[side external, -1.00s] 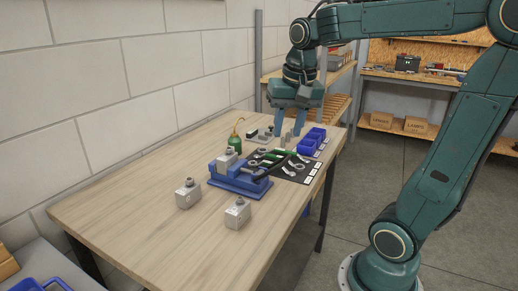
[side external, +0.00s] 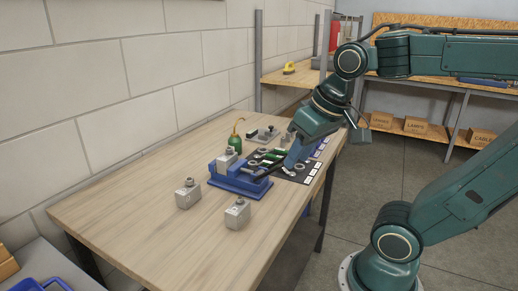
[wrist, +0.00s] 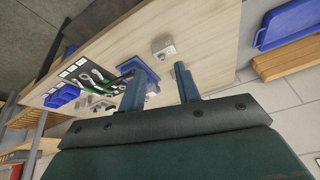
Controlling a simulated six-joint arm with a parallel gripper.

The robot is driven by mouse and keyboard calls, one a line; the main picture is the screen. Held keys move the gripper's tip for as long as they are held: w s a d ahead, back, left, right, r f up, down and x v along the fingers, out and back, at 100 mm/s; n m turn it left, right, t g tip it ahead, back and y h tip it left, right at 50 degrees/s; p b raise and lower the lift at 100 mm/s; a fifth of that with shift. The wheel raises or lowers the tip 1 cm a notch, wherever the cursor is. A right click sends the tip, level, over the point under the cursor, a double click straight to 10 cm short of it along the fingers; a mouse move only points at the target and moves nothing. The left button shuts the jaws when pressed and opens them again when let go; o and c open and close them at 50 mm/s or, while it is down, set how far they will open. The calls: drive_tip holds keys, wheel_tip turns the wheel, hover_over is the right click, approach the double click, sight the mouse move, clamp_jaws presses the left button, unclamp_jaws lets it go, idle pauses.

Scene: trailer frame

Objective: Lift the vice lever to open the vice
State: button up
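The blue vice (side external: 238,180) sits on the wooden table with a grey metal block at its left end. Its dark lever (side external: 263,176) slopes up to the right from the vice. My gripper (side external: 290,160) is tilted down toward the lever's upper end, partly hiding it; I cannot tell if they touch. In the wrist view my gripper (wrist: 159,72) has its two fingers wide apart. The vice (wrist: 143,70) shows there beyond and between the fingers, partly covered by the left one. The lever (wrist: 123,79) shows left of that finger.
Two grey metal blocks, one left (side external: 188,194) and one in front (side external: 237,213), stand near the vice. A green oil can (side external: 235,141) stands behind it. A black mat (side external: 301,177) with tools lies to the right. The table's near-left area is clear.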

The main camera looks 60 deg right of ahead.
drive_tip(key=shift+s+a+f+n, duration=0.25)
drive_tip(key=shift+s+a+n, duration=0.15)
drive_tip(key=shift+c, duration=0.2)
clamp_jaws()
drive_tip(key=w+d+f+m+g, duration=0.1)
drive_tip(key=w+d+f+m, duration=0.1)
drive_tip(key=d+m, duration=0.8)
drive_tip(key=w+d+f+m+g, duration=0.1)
drive_tip(key=d+m, duration=0.9)
drive_tip(key=m, duration=1.3)
drive_tip(key=shift+w+d+f+m+g+y, duration=0.2)
drive_tip(key=shift+w+f+m+g+y, duration=0.1)
drive_tip(key=shift+w+f+g, duration=0.25)
